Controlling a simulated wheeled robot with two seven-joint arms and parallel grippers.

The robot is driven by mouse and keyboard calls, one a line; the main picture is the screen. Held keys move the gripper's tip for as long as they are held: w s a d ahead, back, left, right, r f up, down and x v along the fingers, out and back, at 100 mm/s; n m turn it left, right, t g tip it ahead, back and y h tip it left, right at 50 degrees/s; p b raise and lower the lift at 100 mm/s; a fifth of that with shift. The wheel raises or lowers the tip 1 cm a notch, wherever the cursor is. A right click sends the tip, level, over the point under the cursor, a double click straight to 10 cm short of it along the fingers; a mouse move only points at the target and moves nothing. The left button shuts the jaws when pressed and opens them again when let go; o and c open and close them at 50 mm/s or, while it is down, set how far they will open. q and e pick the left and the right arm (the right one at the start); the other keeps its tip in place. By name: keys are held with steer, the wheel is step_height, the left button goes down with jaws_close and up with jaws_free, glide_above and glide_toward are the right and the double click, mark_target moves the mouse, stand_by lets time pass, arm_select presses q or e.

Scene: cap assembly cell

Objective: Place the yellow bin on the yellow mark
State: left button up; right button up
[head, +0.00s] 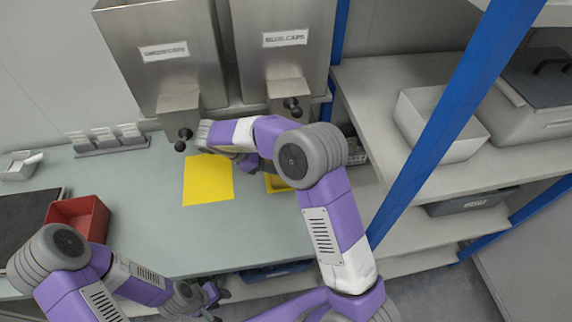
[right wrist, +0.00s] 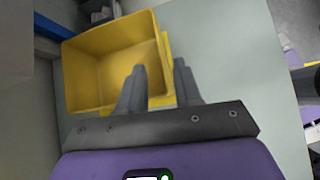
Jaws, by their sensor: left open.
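The yellow bin (head: 275,185) stands on the table to the right of the flat yellow mark (head: 208,181), apart from it and mostly hidden behind my right arm. In the right wrist view the bin (right wrist: 105,65) looks empty. My right gripper (right wrist: 159,72) has one finger inside the bin and one outside, with the bin's side wall between them. Whether the fingers press on the wall is not clear. My left gripper (head: 212,294) is open and empty, low at the table's front edge, away from the bin.
A red bin (head: 80,216) stands at the left by a dark mat (head: 25,222). Metal cap dispensers (head: 165,60) hang above the table's back. A blue post (head: 440,130) and shelves with a white box (head: 437,125) stand right.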

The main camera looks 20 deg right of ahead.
steer(key=shift+p+v, duration=0.3)
steer(key=shift+v, duration=1.45)
